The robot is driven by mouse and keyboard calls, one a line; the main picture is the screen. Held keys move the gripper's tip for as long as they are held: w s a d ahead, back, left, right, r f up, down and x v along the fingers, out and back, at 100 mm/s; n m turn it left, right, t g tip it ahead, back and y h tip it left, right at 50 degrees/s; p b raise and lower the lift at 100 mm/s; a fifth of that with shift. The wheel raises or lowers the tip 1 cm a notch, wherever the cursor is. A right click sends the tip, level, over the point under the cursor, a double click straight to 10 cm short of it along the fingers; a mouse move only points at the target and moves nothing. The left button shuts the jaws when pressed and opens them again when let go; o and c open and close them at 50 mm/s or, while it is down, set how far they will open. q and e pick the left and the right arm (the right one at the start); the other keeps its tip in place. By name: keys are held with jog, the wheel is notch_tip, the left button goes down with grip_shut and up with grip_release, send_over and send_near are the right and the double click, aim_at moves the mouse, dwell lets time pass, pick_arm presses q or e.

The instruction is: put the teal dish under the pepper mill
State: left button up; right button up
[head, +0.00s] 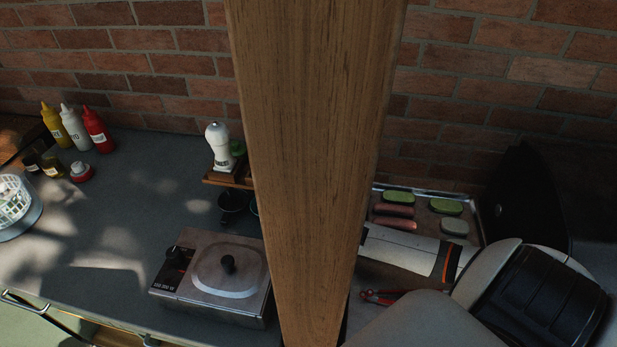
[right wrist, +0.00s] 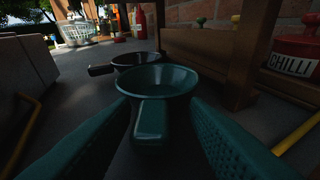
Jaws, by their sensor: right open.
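The teal dish (right wrist: 157,80) sits on the counter in the right wrist view. Its stubby handle (right wrist: 151,121) points toward me. My right gripper (right wrist: 163,100) is open, with one finger on each side of the handle; I cannot tell whether either touches it. In the head view the wooden post hides this gripper, and only a sliver of teal (head: 254,207) shows beside the post. The white pepper mill (head: 218,147) stands upright on a wooden rack (head: 222,178) near the brick wall. My left gripper is not in view.
A dark dish (right wrist: 137,58) stands just behind the teal one. A wooden post (head: 315,150) blocks the middle. A red chilli jar (right wrist: 296,58) is at right.

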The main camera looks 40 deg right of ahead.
jog(key=p+v, duration=0.7)
jog(key=v, duration=0.5)
jog(key=shift+p, duration=0.4)
